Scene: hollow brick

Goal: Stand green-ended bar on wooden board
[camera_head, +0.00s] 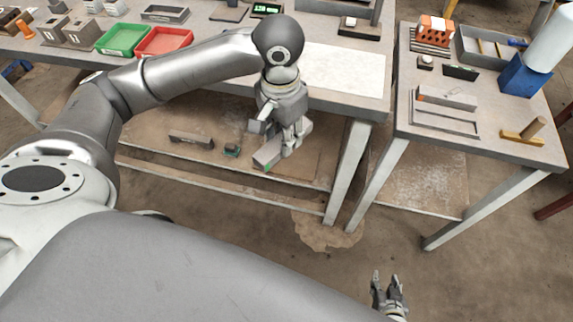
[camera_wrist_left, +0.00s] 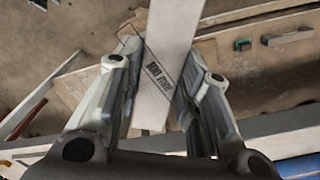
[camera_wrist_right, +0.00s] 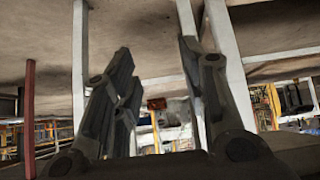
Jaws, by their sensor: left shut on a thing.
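My left gripper (camera_head: 290,142) is shut on a pale grey bar (camera_head: 266,158) above the lower shelf of the workbench. A flat brown wooden board (camera_head: 302,165) seems to lie on the shelf below the gripper, partly hidden by hand and bar. My right gripper (camera_head: 387,280) is empty and open, low at the front right; its spread fingers show in the right wrist view (camera_wrist_right: 155,75).
A dark grey bar (camera_head: 190,139) and a small green-and-dark item (camera_head: 232,150) lie on the shelf to the left. The bench top (camera_head: 345,70) overhangs the shelf, and a bench leg (camera_head: 350,168) stands right of the gripper. A second table (camera_head: 480,145) is further right.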

